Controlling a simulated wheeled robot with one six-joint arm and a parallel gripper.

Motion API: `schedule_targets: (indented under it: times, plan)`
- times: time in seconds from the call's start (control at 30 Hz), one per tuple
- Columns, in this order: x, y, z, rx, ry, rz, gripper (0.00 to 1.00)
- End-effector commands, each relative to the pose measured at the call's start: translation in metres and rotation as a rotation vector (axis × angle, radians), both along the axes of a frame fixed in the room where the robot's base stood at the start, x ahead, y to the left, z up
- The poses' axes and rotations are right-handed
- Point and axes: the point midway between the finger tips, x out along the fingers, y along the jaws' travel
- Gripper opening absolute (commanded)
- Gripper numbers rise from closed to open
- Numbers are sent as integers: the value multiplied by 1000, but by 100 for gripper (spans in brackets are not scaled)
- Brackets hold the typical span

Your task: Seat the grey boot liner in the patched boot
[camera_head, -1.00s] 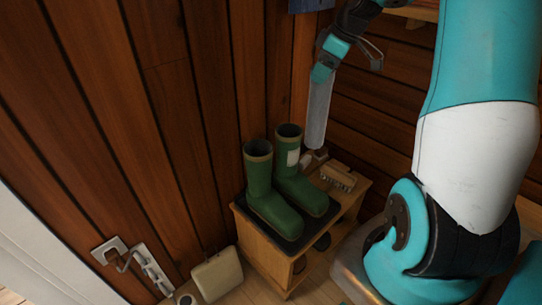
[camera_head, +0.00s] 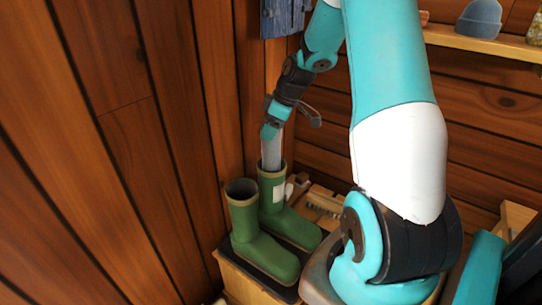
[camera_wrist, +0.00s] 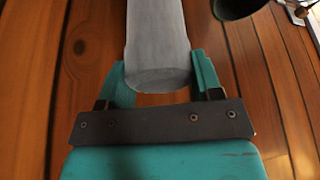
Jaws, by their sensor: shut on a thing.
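The grey boot liner (camera_head: 271,152) hangs upright from my gripper (camera_head: 275,124). In the wrist view the liner (camera_wrist: 158,35) sits between both teal fingers of my gripper (camera_wrist: 160,75), which are shut on its end. The patched boot (camera_head: 273,205) is the green right-hand one, with a pale patch on its shaft. The liner's lower end is at this boot's mouth and seems to pass inside the rim; how deep it goes is hidden. The plain green boot (camera_head: 243,215) stands upright just left, its mouth open and dark.
Both boots stand on a dark mat on a wooden bench (camera_head: 237,277). A brush (camera_head: 322,203) lies right of the boots. Plank walls are close behind and left. A blue hanging item (camera_head: 284,18) is above my gripper. A shelf (camera_head: 480,42) is at upper right.

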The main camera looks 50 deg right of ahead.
Motion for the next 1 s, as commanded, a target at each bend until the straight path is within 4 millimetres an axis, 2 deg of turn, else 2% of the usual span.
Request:
schedule_targets:
  times: [0.03,0.1,0.37,0.57,0.97,1.0]
  plan:
    - [0,0,-13,3,2,-1,20]
    - [-1,-1,-25,2,2,-2,20]
    - [-1,-1,-45,1,0,-2,20]
    - [-1,-1,-76,1,1,-1,20]
    - [0,-1,-83,0,0,-1,20]
    - [0,-1,-83,0,0,-1,64]
